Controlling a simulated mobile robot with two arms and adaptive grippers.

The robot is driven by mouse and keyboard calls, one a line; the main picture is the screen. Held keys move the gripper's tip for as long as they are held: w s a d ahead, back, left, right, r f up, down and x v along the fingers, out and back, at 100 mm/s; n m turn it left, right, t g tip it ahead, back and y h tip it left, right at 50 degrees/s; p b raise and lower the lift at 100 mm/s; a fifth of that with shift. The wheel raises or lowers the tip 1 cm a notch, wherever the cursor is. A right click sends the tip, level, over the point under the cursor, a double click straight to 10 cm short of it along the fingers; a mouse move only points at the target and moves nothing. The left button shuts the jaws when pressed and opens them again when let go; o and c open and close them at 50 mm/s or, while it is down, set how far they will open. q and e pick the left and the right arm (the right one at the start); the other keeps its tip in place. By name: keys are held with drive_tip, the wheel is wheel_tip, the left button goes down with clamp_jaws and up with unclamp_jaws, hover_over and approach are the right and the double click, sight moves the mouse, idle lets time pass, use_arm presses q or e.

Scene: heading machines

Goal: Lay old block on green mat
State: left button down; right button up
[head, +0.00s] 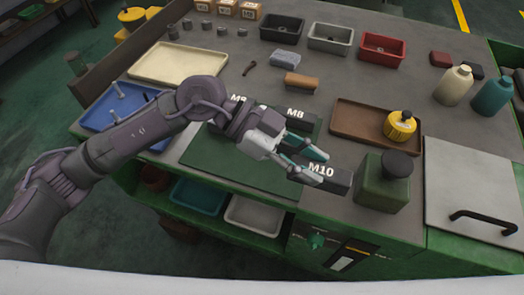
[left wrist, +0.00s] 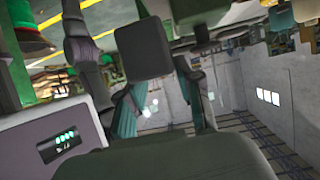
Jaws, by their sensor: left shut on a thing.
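The green mat (head: 225,165) lies flat near the table's front edge, partly under my left arm in the head view. My left gripper (head: 312,164) is at the mat's right end, its teal-padded fingers shut on the dark block marked M10 (head: 340,182). The block extends right of the fingers, beside the mat; I cannot tell whether it touches the table. In the left wrist view a dark block (left wrist: 145,48) shows at the fingertips of the gripper (left wrist: 160,80). A block marked M8 (head: 296,113) and another, partly hidden dark one stand behind the mat. My right gripper is not in view.
A blue tray (head: 100,118) and a cream tray (head: 178,63) lie left. A grey panel with a black handle (head: 483,218) is far right.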

use_arm(q)
drive_tip(key=w+a+f, duration=0.3)
drive_tip(key=w+a, duration=0.1)
drive_tip(key=a, duration=0.1)
drive_tip(key=w+a+f+p, duration=0.1)
drive_tip(key=w+a+f, duration=0.1)
drive_tip(key=shift+w+a+f, duration=0.15)
drive_tip(key=shift+a+f, duration=0.05)
drive_tip(key=shift+f, duration=0.1)
drive_tip(key=shift+f+p, duration=0.3)
drive_tip(key=shift+f, duration=1.7)
drive_tip(key=c, duration=0.8)
unclamp_jaws()
drive_tip(key=shift+f, duration=0.2)
drive_tip(key=shift+o, duration=0.2)
drive_tip(key=shift+r, duration=0.2)
drive_tip(key=b+v, duration=0.2)
drive_tip(key=v, duration=1)
